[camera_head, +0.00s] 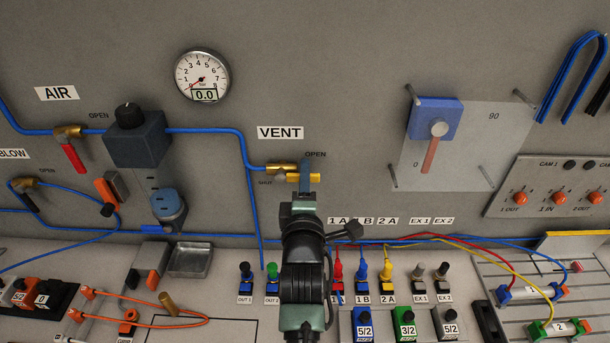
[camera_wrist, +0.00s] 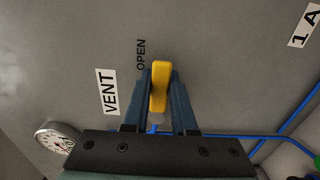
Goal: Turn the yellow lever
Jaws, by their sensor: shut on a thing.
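The yellow lever (camera_head: 316,177) is on the brass vent valve (camera_head: 282,168), under the VENT label. It points right in the head view, below the word OPEN. My gripper (camera_head: 306,178) reaches up to the lever from below, and its blue finger covers part of the lever. In the wrist view the yellow lever (camera_wrist: 159,87) stands between the two blue fingers of my gripper (camera_wrist: 160,95), which are shut on it. The valve body is hidden in the wrist view.
A gauge (camera_head: 202,76) reading 0.0 is up left on the wall. A blue hose (camera_head: 243,150) runs to the valve. A red-handled valve (camera_head: 70,140) is further left. A panel with a red pointer (camera_head: 430,156) is right. Colored plugs and hoses fill the bench below.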

